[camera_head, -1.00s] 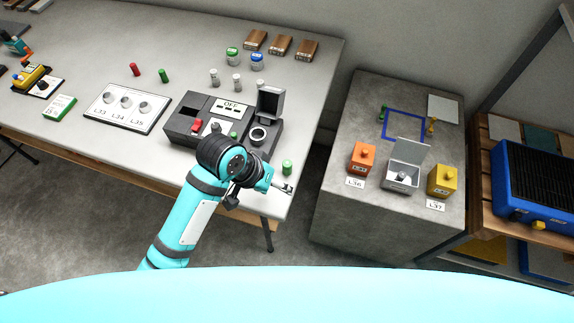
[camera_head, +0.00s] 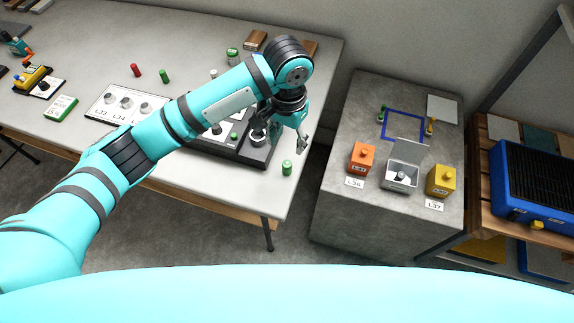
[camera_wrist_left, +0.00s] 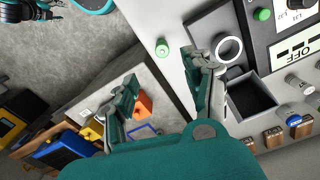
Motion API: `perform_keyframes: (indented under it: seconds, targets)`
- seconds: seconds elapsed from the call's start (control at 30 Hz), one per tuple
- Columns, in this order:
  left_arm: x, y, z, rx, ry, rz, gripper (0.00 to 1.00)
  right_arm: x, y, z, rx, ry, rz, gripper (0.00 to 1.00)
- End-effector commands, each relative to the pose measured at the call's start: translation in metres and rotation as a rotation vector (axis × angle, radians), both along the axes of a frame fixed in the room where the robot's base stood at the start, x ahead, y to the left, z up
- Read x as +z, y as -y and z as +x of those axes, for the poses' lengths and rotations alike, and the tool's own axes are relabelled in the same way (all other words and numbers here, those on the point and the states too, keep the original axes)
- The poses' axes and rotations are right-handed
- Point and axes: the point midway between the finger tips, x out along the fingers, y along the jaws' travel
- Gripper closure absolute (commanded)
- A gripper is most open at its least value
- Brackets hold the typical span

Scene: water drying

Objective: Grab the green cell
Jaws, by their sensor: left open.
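A small green cell (camera_head: 287,168) stands upright on the grey table near its right front corner. It also shows in the left wrist view (camera_wrist_left: 162,48), standing on the pale tabletop. My left gripper (camera_head: 301,139) is open and empty, above and beyond the cell near the table's right edge. In the left wrist view its two fingers (camera_wrist_left: 166,82) are spread wide, and the cell lies beyond the tips, roughly between them. My right gripper cannot be made out.
A dark device (camera_head: 240,152) with a round socket is partly hidden under my left arm; its open box shows in the left wrist view (camera_wrist_left: 250,97). Past a gap stands a grey stone block (camera_head: 340,215) with orange (camera_head: 361,158) and yellow (camera_head: 441,181) boxes.

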Motion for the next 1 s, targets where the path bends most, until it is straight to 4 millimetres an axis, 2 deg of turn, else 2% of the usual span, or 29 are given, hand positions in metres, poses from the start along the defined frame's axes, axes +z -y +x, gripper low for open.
perform_keyframes:
  seconds: [0.1, 0.23, 0.47, 0.8, 1.0]
  targets:
    - [-0.026, -0.001, -0.001, 0.002, -0.003, 0.002, 0.49, 0.003, 0.003, 0.0, 0.0, 0.0, -0.003, 0.52]
    - [-0.047, 0.0, 0.0, 0.0, -0.002, 0.0, 0.49, 0.004, 0.004, 0.0, 0.0, 0.0, -0.004, 0.52]
    - [-0.063, 0.0, 0.001, 0.0, 0.001, -0.001, 0.49, 0.005, 0.004, 0.0, 0.0, -0.001, -0.005, 0.52]
    - [-0.107, -0.001, 0.004, -0.001, 0.0, -0.001, 0.49, 0.012, 0.004, 0.0, -0.001, -0.001, -0.005, 0.52]
    - [-0.112, -0.001, 0.005, -0.001, 0.002, -0.002, 0.49, 0.011, 0.004, 0.0, -0.001, -0.001, -0.004, 0.52]
